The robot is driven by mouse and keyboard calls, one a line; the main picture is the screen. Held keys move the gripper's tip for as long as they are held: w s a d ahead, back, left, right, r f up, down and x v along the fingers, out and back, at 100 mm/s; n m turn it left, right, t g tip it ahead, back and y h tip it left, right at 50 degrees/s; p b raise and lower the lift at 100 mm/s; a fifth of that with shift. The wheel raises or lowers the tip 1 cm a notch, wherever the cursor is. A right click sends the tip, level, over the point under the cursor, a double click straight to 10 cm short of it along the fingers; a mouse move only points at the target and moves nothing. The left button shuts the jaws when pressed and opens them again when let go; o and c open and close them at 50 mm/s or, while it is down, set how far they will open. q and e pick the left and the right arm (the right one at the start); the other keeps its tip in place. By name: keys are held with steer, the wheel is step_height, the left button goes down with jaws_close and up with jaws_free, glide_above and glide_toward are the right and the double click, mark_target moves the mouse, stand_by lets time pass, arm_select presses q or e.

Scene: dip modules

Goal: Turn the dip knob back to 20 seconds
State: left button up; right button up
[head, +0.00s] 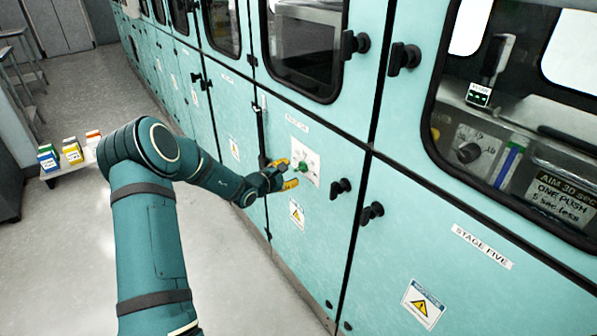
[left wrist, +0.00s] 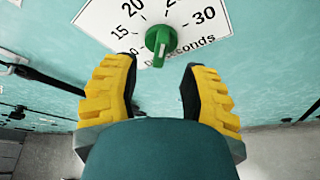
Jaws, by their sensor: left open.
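The green dip knob (head: 302,166) sits on a white dial plate on the teal cabinet front. In the left wrist view the knob (left wrist: 159,40) shows close up, with 15 and 20 to its upper left, 30 to its right and "seconds" below. Its raised grip stands roughly upright in the picture; which number it points to I cannot tell. My left gripper (head: 286,174) is open in front of the dial. Its yellow fingers (left wrist: 158,92) are spread to either side below the knob, apart from it. My right gripper is not in view.
Black handles (head: 340,187) stick out of the cabinet right of the dial. Small boxes stand on a shelf (head: 78,170) at left.

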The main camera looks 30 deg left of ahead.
mark_target(296, 170)
arm_select(q)
steer(key=shift+b+x, duration=0.3)
steer(key=shift+x, duration=2.45)
jaws_close()
